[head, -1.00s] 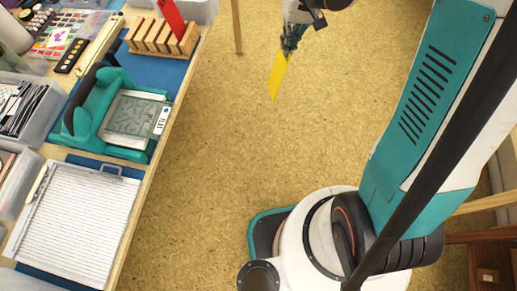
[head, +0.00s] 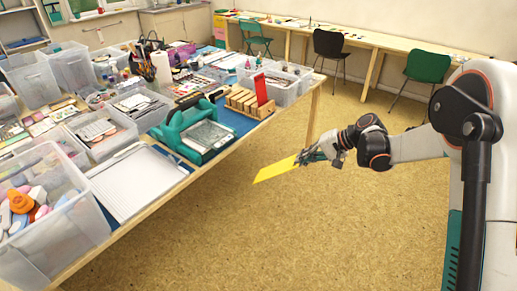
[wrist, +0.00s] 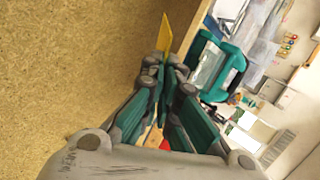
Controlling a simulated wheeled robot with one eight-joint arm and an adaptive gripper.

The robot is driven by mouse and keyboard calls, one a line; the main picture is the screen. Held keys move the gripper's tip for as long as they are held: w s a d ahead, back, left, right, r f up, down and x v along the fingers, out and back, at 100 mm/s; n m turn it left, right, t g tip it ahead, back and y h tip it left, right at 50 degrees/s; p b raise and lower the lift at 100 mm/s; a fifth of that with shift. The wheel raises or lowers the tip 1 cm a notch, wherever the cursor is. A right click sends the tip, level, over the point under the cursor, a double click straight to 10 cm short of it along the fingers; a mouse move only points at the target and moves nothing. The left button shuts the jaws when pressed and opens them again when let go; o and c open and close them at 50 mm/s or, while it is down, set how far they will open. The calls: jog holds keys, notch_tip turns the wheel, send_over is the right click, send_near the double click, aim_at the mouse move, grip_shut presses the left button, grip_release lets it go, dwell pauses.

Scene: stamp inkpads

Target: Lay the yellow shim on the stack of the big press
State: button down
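The yellow shim (head: 274,170) is a flat, thin strip held out over open floor, right of the table. My gripper (head: 309,157) is shut on one end of it, and the shim points left toward the table in the head view. In the wrist view the shim (wrist: 165,36) sticks out beyond the fingertips (wrist: 163,65). The big press (head: 173,128) is teal and stands on the table, with a grey stack (head: 207,136) on its bed. The press (wrist: 232,62) also shows right of the fingers in the wrist view. Shim and press are well apart.
A wooden rack (head: 243,102) holding a red strip (head: 261,89) stands right of the press near the table edge. A white lined board (head: 137,181) lies in front-left of the press. Clear bins crowd the table behind. The floor (head: 260,235) around my arm is clear.

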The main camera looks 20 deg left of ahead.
jog(key=w+a+f+m+t+y+b, duration=0.1)
jog(key=w+a+t+y+b, duration=0.1)
jog(key=a, duration=0.7)
jog(key=w+a+f+m+t+y+b, duration=0.1)
jog(key=w+a+t+y, duration=0.3)
jog(key=a, duration=0.5)
jog(key=shift+w+a+f+m+y+b, duration=0.2)
jog(key=shift+w+f+m+y+b, duration=0.25)
jog(key=shift+w+m, duration=0.4)
jog(key=shift+w, duration=0.15)
jog(key=shift+f+b, duration=0.1)
jog(key=shift+b, duration=0.25)
jog(key=f+b+x, duration=0.1)
jog(key=b+x, duration=0.1)
jog(key=x, duration=0.8)
jog(key=shift+f, duration=0.4)
jog(key=shift+n, duration=0.25)
jog(key=shift+f, duration=0.1)
jog(key=shift+f, duration=0.1)
